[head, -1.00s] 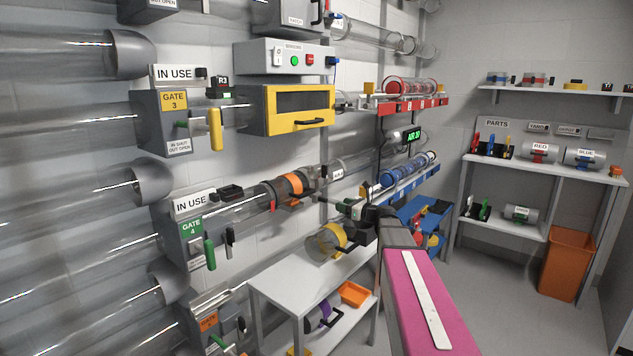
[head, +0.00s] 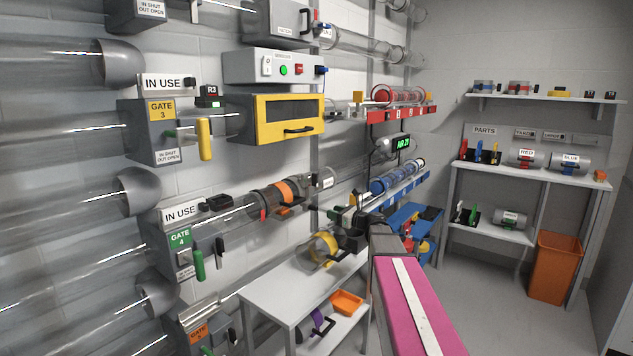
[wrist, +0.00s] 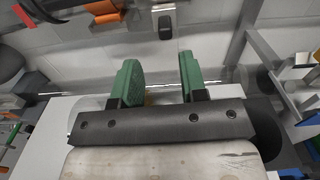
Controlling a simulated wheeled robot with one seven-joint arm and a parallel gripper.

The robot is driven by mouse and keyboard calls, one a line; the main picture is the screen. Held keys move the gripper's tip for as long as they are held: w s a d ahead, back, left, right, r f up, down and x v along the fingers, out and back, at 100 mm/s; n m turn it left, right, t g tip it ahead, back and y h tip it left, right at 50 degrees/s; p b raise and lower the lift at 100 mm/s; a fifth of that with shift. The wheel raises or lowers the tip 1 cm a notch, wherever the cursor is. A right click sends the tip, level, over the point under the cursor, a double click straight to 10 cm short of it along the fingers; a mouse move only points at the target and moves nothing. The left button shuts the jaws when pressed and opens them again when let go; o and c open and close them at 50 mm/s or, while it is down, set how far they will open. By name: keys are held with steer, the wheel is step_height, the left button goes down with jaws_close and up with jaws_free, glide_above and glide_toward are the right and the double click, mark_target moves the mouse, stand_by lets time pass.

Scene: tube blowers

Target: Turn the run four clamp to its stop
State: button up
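The run four tube comes out of the gate 4 box (head: 174,243), under an "IN USE" sign. An orange-banded clamp (head: 287,190) sits around that tube, with a red tab and a dark handle low on its front. My gripper (head: 343,213) is right of the clamp and apart from it, near the tube's right part. In the wrist view my gripper (wrist: 158,68) has its two green fingers spread, with nothing between them. A small black block (wrist: 166,25) lies beyond the fingertips. An orange band and red piece show at the upper left, partly cut off.
A white bench (head: 290,292) below holds a yellow-banded clear part (head: 325,247) close under my gripper. Blue racks (head: 398,190) stand just behind my gripper. The parts shelf (head: 550,177) is far right, with clear floor before it.

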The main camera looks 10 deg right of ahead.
steer(key=n, duration=0.1)
steer(key=r+n, duration=0.1)
steer(key=n, duration=0.2)
steer(key=shift+w+r+n, duration=0.1)
steer(key=shift+r+n, duration=0.2)
steer(key=shift+n, duration=0.1)
steer(key=r+n, duration=0.1)
steer(key=n, duration=3)
glide_toward(317, 179)
steer(key=x, duration=1.1)
steer(key=shift+f, duration=0.1)
steer(key=shift+c, duration=0.3)
jaws_close()
